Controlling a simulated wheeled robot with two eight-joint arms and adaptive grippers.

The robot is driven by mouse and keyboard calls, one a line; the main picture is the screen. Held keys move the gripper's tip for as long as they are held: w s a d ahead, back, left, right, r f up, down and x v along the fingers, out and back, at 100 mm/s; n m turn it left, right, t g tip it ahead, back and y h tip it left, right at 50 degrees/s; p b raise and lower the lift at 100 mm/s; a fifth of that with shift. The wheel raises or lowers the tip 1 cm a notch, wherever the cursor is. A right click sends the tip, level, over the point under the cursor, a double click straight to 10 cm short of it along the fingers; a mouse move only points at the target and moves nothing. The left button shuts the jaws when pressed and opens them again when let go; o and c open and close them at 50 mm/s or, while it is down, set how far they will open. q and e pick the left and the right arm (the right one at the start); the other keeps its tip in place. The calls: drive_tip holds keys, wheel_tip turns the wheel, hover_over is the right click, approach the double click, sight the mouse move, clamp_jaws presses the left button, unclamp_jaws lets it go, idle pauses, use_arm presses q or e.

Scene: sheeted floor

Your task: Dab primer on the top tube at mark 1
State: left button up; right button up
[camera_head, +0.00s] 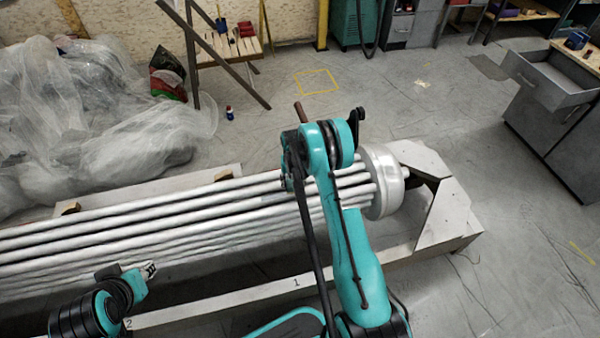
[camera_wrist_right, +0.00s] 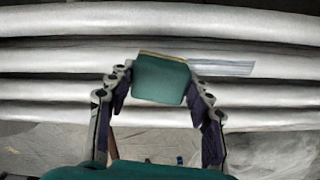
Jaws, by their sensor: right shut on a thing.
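The silver tubes (camera_head: 140,215) lie in a long bundle across the left and middle of the head view. In the right wrist view the tubes (camera_wrist_right: 60,62) run side to side. My right gripper (camera_wrist_right: 159,76) is shut on a teal block with a tan edge (camera_wrist_right: 160,84), held in front of the tubes; whether it touches them I cannot tell. A darker grey patch (camera_wrist_right: 228,69) shows on a tube right of the block. In the head view my right arm hides its gripper. My left gripper (camera_head: 148,271) is over the near side of the bundle, its jaws too small to read.
A pale rail (camera_head: 230,300) along the near side bears the numbers 1 and 2. A round silver end piece (camera_head: 382,180) and grey stand (camera_head: 450,210) close the bundle's right end. Plastic sheeting (camera_head: 90,100) heaps at left. The floor beyond the bundle is mostly clear.

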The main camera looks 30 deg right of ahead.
drive_tip(key=shift+d+r, duration=0.3)
drive_tip(key=shift+f+p, duration=0.1)
drive_tip(key=shift+p, duration=0.25)
drive_tip(key=shift+a+r+p, duration=0.15)
drive_tip(key=shift+r+p, duration=0.25)
drive_tip(key=shift+r, duration=0.45)
drive_tip(key=shift+r+p, duration=0.35)
drive_tip(key=shift+r, duration=0.4)
drive_tip(key=shift+r+p, duration=0.65)
drive_tip(key=shift+r, duration=0.85)
drive_tip(key=shift+f, duration=0.1)
